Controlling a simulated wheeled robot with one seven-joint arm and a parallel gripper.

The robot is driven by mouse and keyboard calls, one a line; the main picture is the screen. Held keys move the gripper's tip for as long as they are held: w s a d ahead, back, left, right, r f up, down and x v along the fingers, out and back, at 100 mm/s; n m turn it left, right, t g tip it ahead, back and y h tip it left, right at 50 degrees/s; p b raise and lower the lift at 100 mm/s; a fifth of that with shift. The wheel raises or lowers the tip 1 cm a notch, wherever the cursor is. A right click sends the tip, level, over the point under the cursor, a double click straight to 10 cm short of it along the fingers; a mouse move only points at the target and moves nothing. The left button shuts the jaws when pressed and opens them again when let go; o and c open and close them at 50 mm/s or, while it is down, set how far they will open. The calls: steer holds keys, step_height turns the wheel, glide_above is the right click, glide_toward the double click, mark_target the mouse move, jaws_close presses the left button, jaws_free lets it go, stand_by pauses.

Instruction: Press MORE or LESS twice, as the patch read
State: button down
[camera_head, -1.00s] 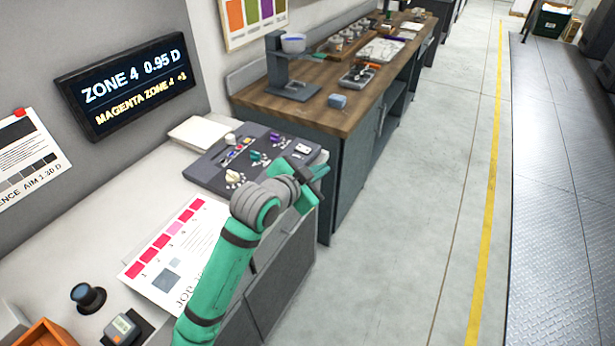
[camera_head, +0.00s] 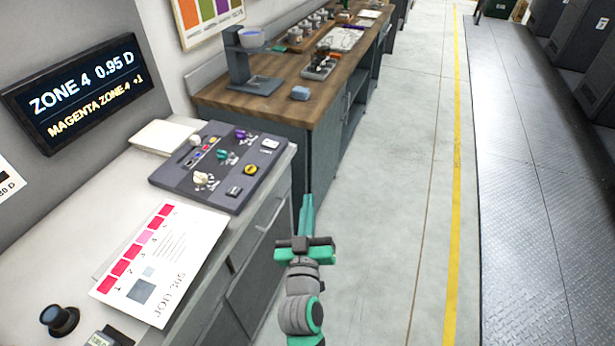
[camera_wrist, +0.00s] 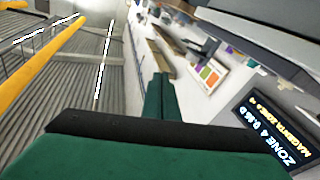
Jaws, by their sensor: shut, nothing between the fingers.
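The dark control panel (camera_head: 217,167) lies on the pale counter, with knobs, small coloured keys, a yellow round button (camera_head: 251,170) and a white key (camera_head: 269,144). The button lettering is too small to read. The wall display (camera_head: 88,92) reads "ZONE 4 0.95 D" and "MAGENTA ZONE 4 +1"; it also shows in the wrist view (camera_wrist: 275,125). The job sheet (camera_head: 160,262) has a row of numbered magenta patches, one paler than the others. My gripper (camera_head: 306,205) is shut and empty, over the floor to the right of the counter, apart from the panel.
A white pad (camera_head: 163,136) lies beside the panel. A black knob-like instrument (camera_head: 60,320) stands at front left.

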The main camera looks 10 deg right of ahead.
steer(key=s+a+f+n+y, duration=0.3)
steer(key=s+f+y, duration=0.1)
steer(key=s+f, duration=0.55)
steer(key=s+a+f+g, duration=0.1)
steer(key=s+a, duration=0.2)
steer(key=s, duration=0.6)
steer(key=s+a+f+m+g+y, duration=0.1)
steer(key=s+a+f, duration=0.1)
steer(key=s, duration=0.7)
steer(key=s+a+f+m+g+y, duration=0.1)
steer(key=s+a, duration=0.4)
steer(key=s, duration=0.5)
steer(key=shift+f, duration=0.5)
